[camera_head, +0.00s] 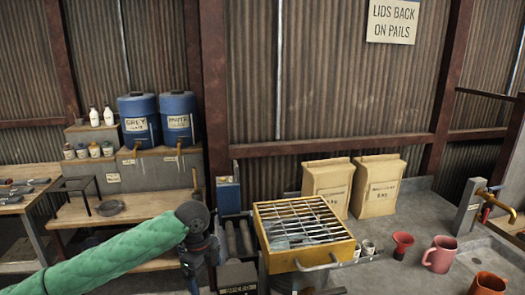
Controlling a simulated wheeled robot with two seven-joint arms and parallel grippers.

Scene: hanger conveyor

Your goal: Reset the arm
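My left arm comes in from the lower left in a green quilted sleeve and ends in a dark wrist. My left gripper (201,252) hangs dark below that wrist, near the lower edge of the view. Its fingers do not show clearly, so I cannot tell whether it is open or holds anything. It is left of a yellow box with a metal grate (303,222). My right arm and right gripper are not in view.
Blue drums (139,120) stand on a stepped stand at the back left, above a wooden bench (150,207). A red funnel (402,243), pink mug (439,255), orange mug (487,284) and brass tap (494,201) are at right.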

